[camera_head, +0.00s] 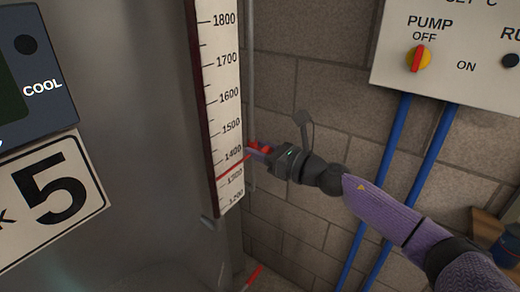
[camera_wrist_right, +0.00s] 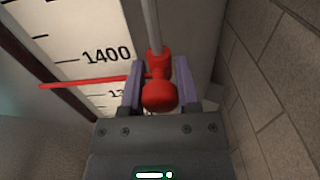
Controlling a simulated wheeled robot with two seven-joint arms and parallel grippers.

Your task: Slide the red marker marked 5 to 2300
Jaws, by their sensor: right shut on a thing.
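The red marker (camera_wrist_right: 160,95) sits on a thin vertical rod (camera_wrist_right: 151,25) beside the white scale (camera_head: 220,75). Its red pointer (camera_wrist_right: 85,82) crosses the scale just below the 1400 line, between 1400 and 1300. The tank plate (camera_head: 50,200) left of the scale reads 5. My right gripper (camera_head: 262,151) is at the marker; in the right wrist view its two fingers (camera_wrist_right: 160,88) are on either side of the red knob, shut on it. The scale shows up to 1800 in the head view; 2300 is out of view. My left gripper is not in view.
A control panel (camera_head: 455,45) with a red and yellow pump knob (camera_head: 418,58) hangs on the block wall at right. Blue pipes (camera_head: 400,180) run down below it, behind my right arm. The grey tank (camera_head: 120,60) stands left of the scale. Another red marker (camera_head: 254,275) shows low down.

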